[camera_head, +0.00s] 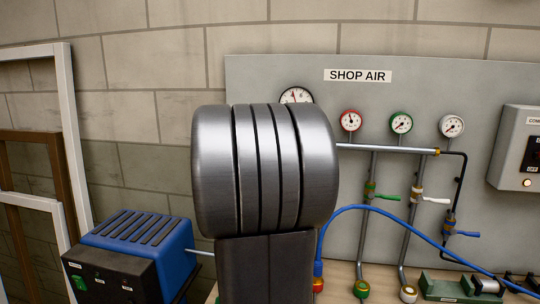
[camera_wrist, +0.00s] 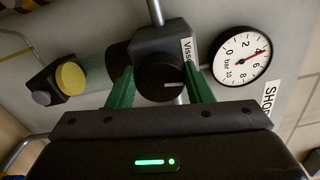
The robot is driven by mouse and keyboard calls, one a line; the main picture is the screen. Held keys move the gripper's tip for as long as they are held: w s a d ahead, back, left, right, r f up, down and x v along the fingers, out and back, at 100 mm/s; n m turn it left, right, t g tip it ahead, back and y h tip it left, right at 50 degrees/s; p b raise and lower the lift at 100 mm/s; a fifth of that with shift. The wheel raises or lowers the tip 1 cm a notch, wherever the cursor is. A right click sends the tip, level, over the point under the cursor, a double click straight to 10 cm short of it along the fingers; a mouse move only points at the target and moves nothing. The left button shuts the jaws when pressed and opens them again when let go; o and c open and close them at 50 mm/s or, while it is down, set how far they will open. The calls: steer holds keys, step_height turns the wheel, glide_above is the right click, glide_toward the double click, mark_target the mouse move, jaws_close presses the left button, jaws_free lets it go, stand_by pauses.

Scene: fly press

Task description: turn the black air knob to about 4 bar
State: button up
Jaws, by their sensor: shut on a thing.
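The black air knob (camera_wrist: 160,84) sits on the regulator's black body (camera_wrist: 165,45) in the wrist view, with a white line on its face pointing right. My gripper (camera_wrist: 158,78) is shut on it, a green finger on either side. The round white gauge (camera_wrist: 243,54) beside it is marked in bar from 0 to 10. Its red needle points up and right in the picture, seemingly between 4 and 6; the exact reading is too small to tell. In the head view the gauge (camera_head: 297,95) is partly covered by my arm, which hides the knob and gripper.
The grey SHOP AIR panel (camera_head: 290,75) carries red (camera_head: 351,121), green (camera_head: 401,122) and white (camera_head: 452,126) gauges, with pipes and valves below. A blue hose (camera_head: 385,208) crosses in front. A blue machine (camera_head: 135,245) stands left. A yellow-capped part (camera_wrist: 70,78) is left of the knob.

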steer(key=o, duration=1)
steer(key=shift+s, duration=0.1)
steer(key=s+a+b, duration=0.1)
steer(key=s+a, duration=0.1)
steer(key=s, duration=1.1)
steer(key=shift+s+a, duration=0.2)
steer(key=shift+a, duration=0.15)
steer(key=shift+w, duration=0.1)
steer(key=w+d+p, duration=0.1)
steer(key=w+d, duration=0.1)
steer(key=w, duration=1.1)
steer(key=shift+w+d, duration=0.25)
steer(key=shift+d, duration=0.1)
